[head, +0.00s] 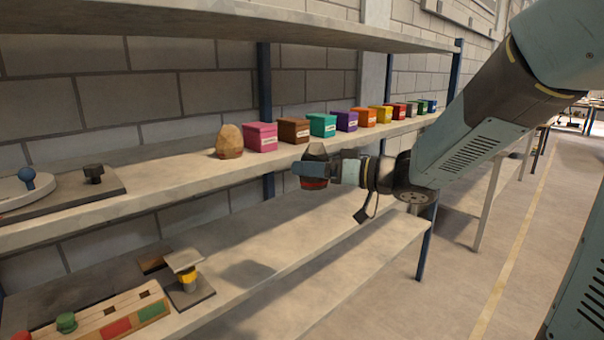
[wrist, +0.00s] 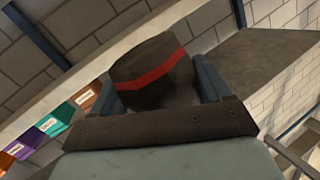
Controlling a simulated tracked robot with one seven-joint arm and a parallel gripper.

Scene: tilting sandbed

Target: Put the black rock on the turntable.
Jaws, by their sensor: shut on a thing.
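The black rock is a dark, blocky stone with a red band. In the wrist view the rock (wrist: 150,62) sits between the two blue fingers of my gripper (wrist: 160,80), which is shut on it. In the head view the rock (head: 316,152) shows above and below my gripper (head: 312,169), held in the air in front of the upper shelf's edge. The turntable (head: 14,194) seems to be the pale round disc with a blue knob at the far left of that shelf, well left of the gripper. Its left part is cut off by the picture edge.
A tan rock (head: 228,141) stands on the upper shelf (head: 160,180), left of a row of coloured boxes (head: 262,137). A black knob (head: 93,173) stands beside the turntable. Bare shelf lies between knob and tan rock. A higher shelf (head: 200,20) hangs above.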

